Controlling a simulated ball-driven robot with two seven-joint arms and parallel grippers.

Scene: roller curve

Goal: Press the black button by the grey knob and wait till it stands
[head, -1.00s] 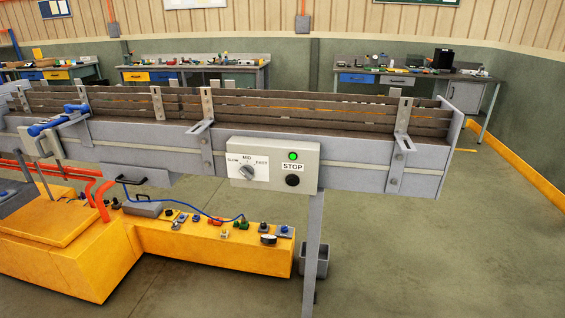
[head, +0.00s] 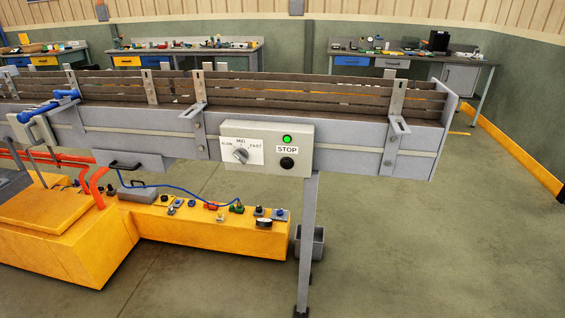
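A light grey control box (head: 268,130) is fixed to the near side of the conveyor, in the middle of the head view. The black button (head: 287,163) is at its lower right, under a STOP label (head: 287,149). A green lamp (head: 287,139) above the label is lit. The grey knob (head: 240,156) is on a white SLOW, MID, FAST plate to the left of the button. Neither of my grippers is in view, and nothing covers the button. I cannot tell whether the conveyor (head: 320,115) is running.
A yellow unit (head: 200,228) with several small parts and a blue cable stands below the conveyor at left. Workbenches (head: 390,62) line the back. Floor at right is clear.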

